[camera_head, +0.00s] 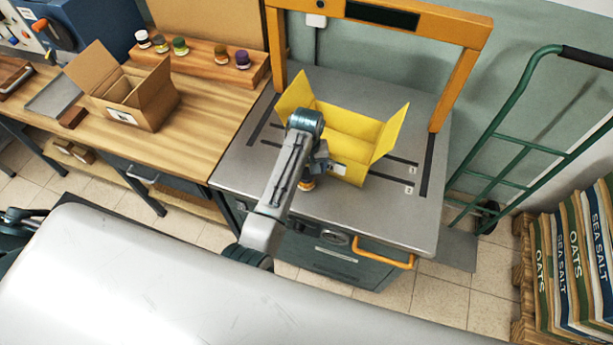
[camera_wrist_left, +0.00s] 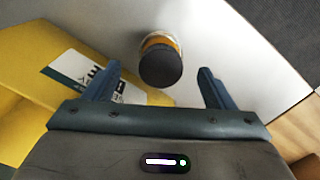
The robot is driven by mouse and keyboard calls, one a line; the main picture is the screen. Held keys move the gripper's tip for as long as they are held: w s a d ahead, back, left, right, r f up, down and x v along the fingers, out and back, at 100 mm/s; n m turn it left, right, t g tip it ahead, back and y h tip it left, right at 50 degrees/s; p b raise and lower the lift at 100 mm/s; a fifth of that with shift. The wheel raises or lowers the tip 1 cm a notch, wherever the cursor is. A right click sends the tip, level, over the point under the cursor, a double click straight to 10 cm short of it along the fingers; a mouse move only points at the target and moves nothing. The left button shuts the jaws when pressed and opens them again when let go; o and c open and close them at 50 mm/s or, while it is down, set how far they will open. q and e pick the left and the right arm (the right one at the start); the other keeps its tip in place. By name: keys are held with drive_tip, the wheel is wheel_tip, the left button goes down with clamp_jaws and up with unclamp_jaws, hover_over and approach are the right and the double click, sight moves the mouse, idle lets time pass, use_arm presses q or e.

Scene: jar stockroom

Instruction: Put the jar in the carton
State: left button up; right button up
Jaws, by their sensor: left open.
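A small jar with a dark lid and orange contents (camera_wrist_left: 161,64) stands on the grey metal table top, close beside the yellow carton. In the head view only a bit of the jar (camera_head: 306,184) shows below my gripper. The yellow carton (camera_head: 349,122) stands on the table with its flaps spread open; its labelled side (camera_wrist_left: 50,65) shows in the wrist view. My left gripper (camera_head: 312,170) is above the jar. In the wrist view its open fingers (camera_wrist_left: 159,67) are on either side of the jar, with gaps. My right gripper is not in view.
An orange frame (camera_head: 455,88) stands over the metal table (camera_head: 240,165). On the wooden bench are an open brown carton (camera_head: 150,100) and a rack (camera_head: 190,62) of several small jars. A green hand truck (camera_head: 505,115) and stacked sacks (camera_head: 570,260) stand to the right.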

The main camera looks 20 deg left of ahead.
sight(307, 176)
use_arm(q)
drive_tip(key=shift+f+p, duration=0.25)
drive_tip(key=shift+p, duration=0.05)
wheel_tip(307, 176, down, 3)
drive_tip(key=shift+f+p, duration=0.15)
drive_tip(key=shift+p, duration=0.65)
drive_tip(key=shift+f, duration=0.65)
drive_tip(key=c, duration=1.2)
drive_tip(key=shift+c, duration=0.6)
drive_tip(key=shift+w+r, duration=0.15)
